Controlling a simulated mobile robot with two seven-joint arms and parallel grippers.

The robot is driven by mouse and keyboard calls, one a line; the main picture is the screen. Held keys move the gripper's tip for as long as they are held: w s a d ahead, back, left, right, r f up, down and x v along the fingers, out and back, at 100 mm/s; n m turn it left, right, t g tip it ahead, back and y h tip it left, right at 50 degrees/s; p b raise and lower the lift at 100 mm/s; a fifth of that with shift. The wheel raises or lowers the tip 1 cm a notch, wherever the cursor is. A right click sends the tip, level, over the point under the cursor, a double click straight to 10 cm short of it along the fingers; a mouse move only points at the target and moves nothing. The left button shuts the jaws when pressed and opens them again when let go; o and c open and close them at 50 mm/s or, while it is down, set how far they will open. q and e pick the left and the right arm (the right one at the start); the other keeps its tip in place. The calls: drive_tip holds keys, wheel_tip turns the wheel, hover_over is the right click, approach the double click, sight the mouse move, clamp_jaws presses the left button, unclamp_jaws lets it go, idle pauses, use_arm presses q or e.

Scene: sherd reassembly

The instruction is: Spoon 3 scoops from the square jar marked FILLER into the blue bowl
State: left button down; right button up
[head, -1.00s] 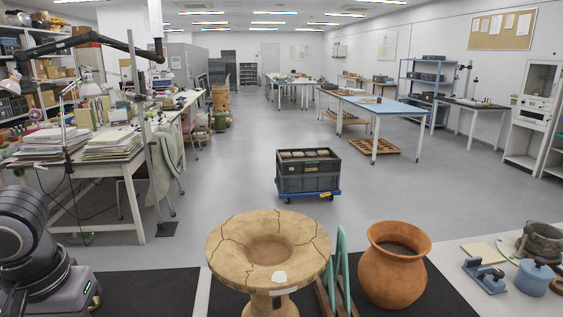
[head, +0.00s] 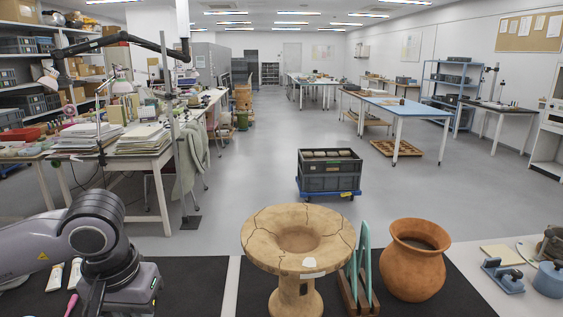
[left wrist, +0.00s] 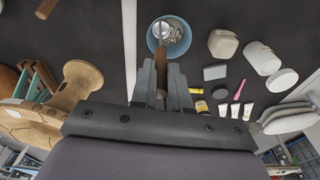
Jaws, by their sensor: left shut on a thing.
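In the left wrist view my left gripper (left wrist: 161,80) is shut on the brown handle of a spoon (left wrist: 160,98). The spoon's metal head lies over the blue bowl (left wrist: 153,45), which has pale grey-white matter in it. Whether the spoon touches that matter, I cannot tell. To the right stand a squarish off-white jar (left wrist: 222,43) and a rounder off-white jar (left wrist: 262,58), with a pale round lid (left wrist: 282,82) beside it. No marking can be read on either. In the head view only my left arm shows, at the lower left; my right gripper is in neither view.
A grey block (left wrist: 215,72), a pink tool (left wrist: 239,88) and several white tubes (left wrist: 235,110) lie right of the bowl. A cracked clay stand (head: 298,240), a rack with green pieces (head: 358,285) and an orange pot (head: 412,260) occupy the table's middle.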

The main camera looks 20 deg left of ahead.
use_arm(q)
drive_tip(key=w+d+f+m, duration=0.3)
drive_tip(key=w+d+f, duration=0.2)
drive_tip(key=d, duration=0.6)
drive_tip(key=w, duration=0.2)
drive_tip(key=shift+w+m, duration=0.4)
